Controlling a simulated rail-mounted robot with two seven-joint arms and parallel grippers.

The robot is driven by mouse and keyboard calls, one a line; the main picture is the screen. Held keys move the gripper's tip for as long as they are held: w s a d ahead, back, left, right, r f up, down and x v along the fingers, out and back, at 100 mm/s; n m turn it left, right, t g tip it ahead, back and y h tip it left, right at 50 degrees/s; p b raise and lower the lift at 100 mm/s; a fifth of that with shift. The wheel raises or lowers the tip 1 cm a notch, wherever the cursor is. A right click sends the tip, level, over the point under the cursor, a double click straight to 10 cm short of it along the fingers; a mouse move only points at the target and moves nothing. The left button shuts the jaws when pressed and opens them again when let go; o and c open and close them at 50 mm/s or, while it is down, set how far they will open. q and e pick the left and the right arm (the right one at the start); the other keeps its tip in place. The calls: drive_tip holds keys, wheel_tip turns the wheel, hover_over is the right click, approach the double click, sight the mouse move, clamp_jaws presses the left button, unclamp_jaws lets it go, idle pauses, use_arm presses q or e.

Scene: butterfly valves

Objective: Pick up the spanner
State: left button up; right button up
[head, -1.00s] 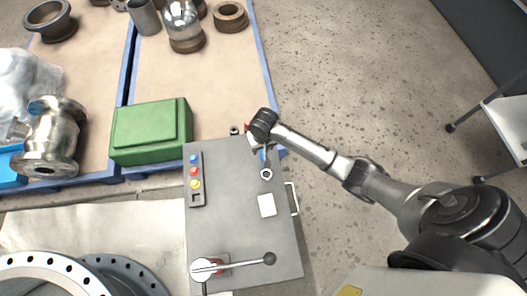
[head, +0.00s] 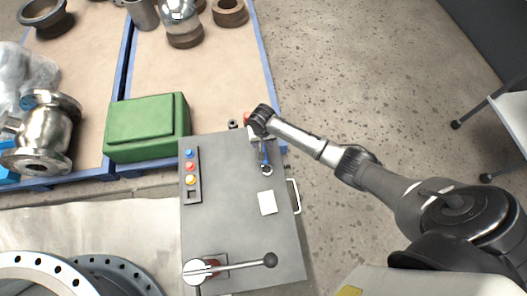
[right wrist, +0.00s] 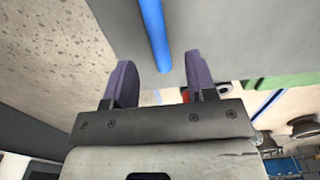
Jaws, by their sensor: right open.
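The spanner (head: 265,160) has a blue handle and a ring end. It lies on the grey control box top near its far right edge. Its far end is hidden under my right arm in the head view. In the right wrist view the blue handle (right wrist: 152,30) runs down from the top edge, and its end appears between the fingertips. My right gripper (right wrist: 160,68) is open, with one finger on each side of the handle's line. I cannot tell whether they touch it. In the head view this gripper is mostly hidden beneath its wrist. My left gripper is out of view.
The grey control box (head: 225,225) carries coloured buttons (head: 190,167), a white label (head: 267,203) and a lever (head: 240,264). A green box (head: 147,128) and metal valve parts stand on the pallets to the left. Open floor (head: 360,90) lies to the right.

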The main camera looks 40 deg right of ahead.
drive_tip(key=shift+s+f+b, duration=0.15)
drive_tip(key=shift+f+b, duration=0.9)
drive_tip(key=shift+f, duration=1.6)
drive_tip(key=shift+c, duration=0.4)
drive_tip(key=c, duration=0.4)
clamp_jaws()
